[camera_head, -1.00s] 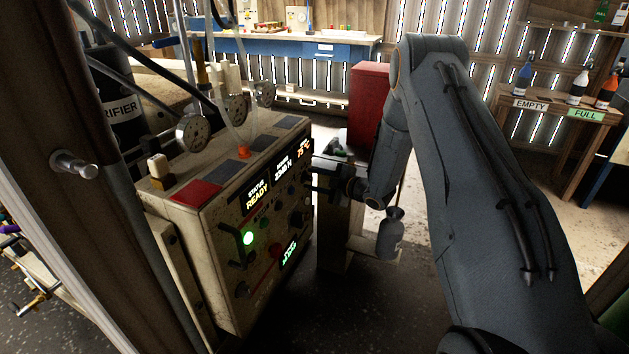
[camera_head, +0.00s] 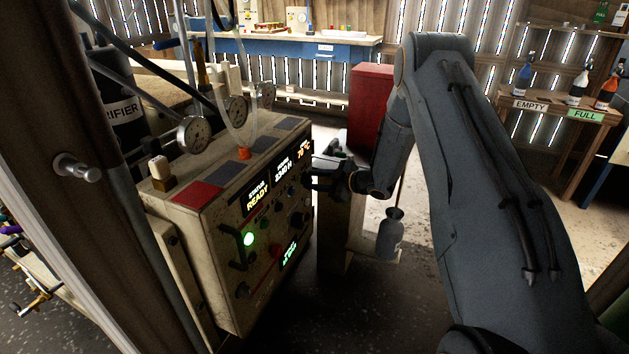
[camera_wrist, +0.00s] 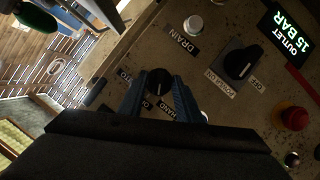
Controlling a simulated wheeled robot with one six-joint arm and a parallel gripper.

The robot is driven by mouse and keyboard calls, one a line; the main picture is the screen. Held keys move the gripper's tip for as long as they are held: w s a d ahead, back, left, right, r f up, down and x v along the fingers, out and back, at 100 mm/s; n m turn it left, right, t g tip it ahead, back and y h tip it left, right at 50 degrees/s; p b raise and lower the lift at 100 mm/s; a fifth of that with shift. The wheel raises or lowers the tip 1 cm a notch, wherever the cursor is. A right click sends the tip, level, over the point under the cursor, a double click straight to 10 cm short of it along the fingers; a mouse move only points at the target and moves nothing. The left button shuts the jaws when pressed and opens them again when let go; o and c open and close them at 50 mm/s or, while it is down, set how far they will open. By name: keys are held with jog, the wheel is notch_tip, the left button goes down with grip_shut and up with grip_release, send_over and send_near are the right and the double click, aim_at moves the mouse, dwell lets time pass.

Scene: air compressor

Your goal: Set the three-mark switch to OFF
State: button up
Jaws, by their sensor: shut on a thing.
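The three-mark switch (camera_wrist: 158,82) is a round black knob on the worn cream panel in the wrist view. Labels reading AUTO, HAND and a partly hidden one starting with O (camera_wrist: 147,103) sit around it. A small white line on the knob points down in the picture, towards the labels. My gripper (camera_wrist: 160,88) has its two blue fingers on either side of the knob, shut on it. In the head view my gripper (camera_head: 314,178) is at the right end of the compressor panel, and the knob cannot be made out there.
A second black switch (camera_wrist: 240,62) with an OFF label, a white DRAIN button (camera_wrist: 193,24) and a red button (camera_wrist: 294,118) are close by on the panel. A grey bottle (camera_head: 390,234) stands below my arm. A red cabinet (camera_head: 371,105) is behind.

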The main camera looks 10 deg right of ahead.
jog(key=m+g, duration=0.1)
jog(key=m, duration=0.1)
jog(key=m+g+y, duration=0.1)
jog(key=m, duration=0.1)
jog(key=shift+w+d+g+b, duration=0.1)
jog(key=shift+d+g+b, duration=0.05)
jog(key=shift+g+b, duration=0.15)
dwell(0.5)
jog(key=o, duration=0.6)
jog(key=shift+o, duration=0.2)
jog(key=v, duration=0.7)
jog(key=shift+s+d, duration=0.2)
jog(key=shift+d, duration=0.15)
jog(key=shift+r, duration=0.15)
